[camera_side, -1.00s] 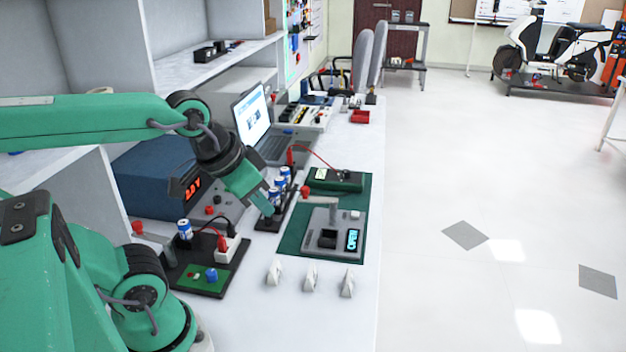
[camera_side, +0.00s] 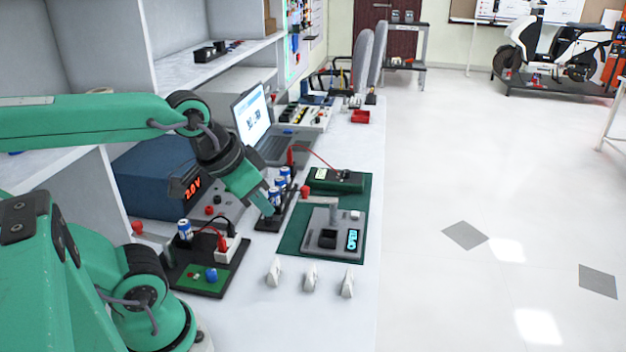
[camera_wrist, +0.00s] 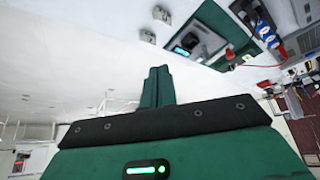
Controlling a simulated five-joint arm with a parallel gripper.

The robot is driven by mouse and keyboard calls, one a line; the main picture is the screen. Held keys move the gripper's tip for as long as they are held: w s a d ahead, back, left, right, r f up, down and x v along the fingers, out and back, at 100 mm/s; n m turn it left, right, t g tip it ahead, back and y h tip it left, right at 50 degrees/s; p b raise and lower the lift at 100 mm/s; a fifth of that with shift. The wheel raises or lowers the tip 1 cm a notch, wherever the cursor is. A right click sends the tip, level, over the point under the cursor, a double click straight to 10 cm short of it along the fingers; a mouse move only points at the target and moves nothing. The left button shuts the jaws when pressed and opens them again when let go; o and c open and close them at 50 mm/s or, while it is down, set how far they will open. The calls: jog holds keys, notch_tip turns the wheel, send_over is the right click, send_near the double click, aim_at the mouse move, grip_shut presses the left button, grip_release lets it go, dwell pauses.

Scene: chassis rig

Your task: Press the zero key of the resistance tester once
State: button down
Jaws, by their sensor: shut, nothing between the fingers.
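The grey tester (camera_side: 322,236), with a lit display (camera_side: 352,240) that seems to read OPEN, sits on a green mat (camera_side: 291,243). A small pale key (camera_side: 355,215) is at its top right corner; its label is too small to read. A black block and a lever with a red knob (camera_side: 305,192) are also on it. My gripper (camera_side: 263,206) is shut and empty, above the bench, left of the tester and apart from it in the side view. In the wrist view my gripper (camera_wrist: 157,72) points toward the tester's lit display (camera_wrist: 182,51); the key cannot be made out.
Blue and white cells (camera_side: 279,186) in a black holder stand close to my gripper. A rig with a blue button (camera_side: 212,275) and several white pieces (camera_side: 311,278) are in front. A blue supply (camera_side: 155,180) is at left.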

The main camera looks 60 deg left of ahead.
jog(key=shift+w, duration=0.15)
jog(key=m+t+y, duration=0.2)
jog(key=m, duration=0.3)
send_over(354, 214)
notch_tip(354, 214, down, 12)
jog(key=shift+r, duration=0.1)
jog(key=shift+f, duration=0.2)
jog(key=shift+f, duration=4.2)
jog(key=shift+f, duration=0.15)
